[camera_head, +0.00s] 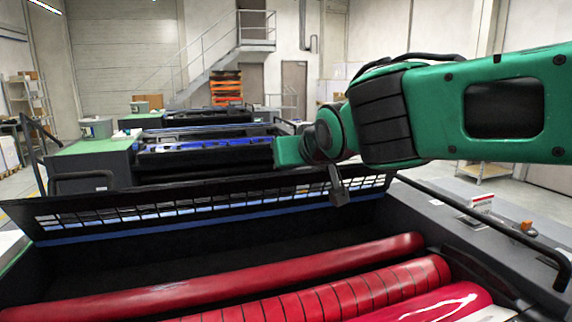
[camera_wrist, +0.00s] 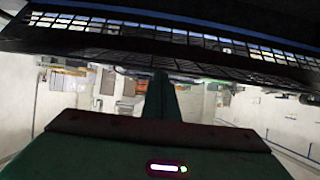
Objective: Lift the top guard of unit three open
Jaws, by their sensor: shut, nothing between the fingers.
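The top guard (camera_head: 215,204) of the nearest unit is a long dark panel with a row of rectangular openings and a blue strip along its lower edge. It stands raised and tilted at the back of the unit, with the red rollers (camera_head: 345,290) exposed in front. I see no unit number. My gripper (camera_head: 339,192) is shut and empty, pointing down by the right part of the guard. Contact cannot be told. In the wrist view, the guard (camera_wrist: 110,30) spans the top, beyond my gripper (camera_wrist: 160,85).
More ink units (camera_head: 205,152) stand in a row behind. A dark rail (camera_head: 480,215) runs along the near unit's right side, beside a grey side cover with small items. Stairs (camera_head: 205,65) and shelving are far back.

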